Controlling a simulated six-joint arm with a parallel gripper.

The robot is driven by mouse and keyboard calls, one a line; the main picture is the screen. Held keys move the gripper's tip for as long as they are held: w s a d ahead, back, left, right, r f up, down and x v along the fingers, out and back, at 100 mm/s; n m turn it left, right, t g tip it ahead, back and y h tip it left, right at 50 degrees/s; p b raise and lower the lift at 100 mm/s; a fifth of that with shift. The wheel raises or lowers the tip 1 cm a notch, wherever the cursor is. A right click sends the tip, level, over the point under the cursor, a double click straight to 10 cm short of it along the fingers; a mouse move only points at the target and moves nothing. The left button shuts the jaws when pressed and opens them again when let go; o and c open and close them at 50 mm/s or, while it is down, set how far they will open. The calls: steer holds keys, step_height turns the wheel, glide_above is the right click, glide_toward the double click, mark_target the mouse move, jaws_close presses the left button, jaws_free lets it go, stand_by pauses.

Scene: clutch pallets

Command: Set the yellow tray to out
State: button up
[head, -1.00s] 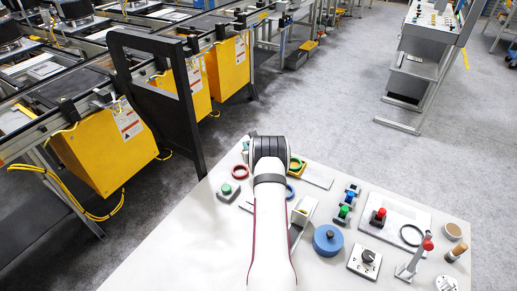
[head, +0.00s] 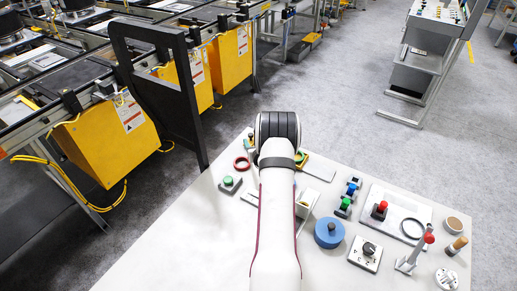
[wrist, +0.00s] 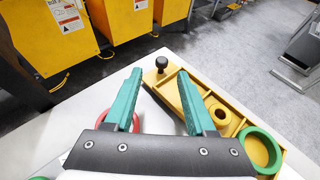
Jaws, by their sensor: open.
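The yellow tray (wrist: 225,118) lies at the table's far edge in the wrist view, with a black knob (wrist: 162,64) at its far end. Compartments and a round hole show in it. In the head view only a small part of the yellow tray (head: 304,155) shows beside my arm; the rest is hidden. My gripper (wrist: 159,76) is open and empty, its two teal fingers pointing toward the knob. The knob appears between and just beyond the fingertips. I cannot tell how far the fingers are above it.
A green ring (wrist: 262,148) is at the tray's near right side. A red ring (head: 242,163) and a green button (head: 230,182) are left of my arm. A blue disc (head: 329,232), a dial box (head: 366,252) and a red button (head: 380,208) stand to the right.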

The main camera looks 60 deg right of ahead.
steer(key=v, duration=1)
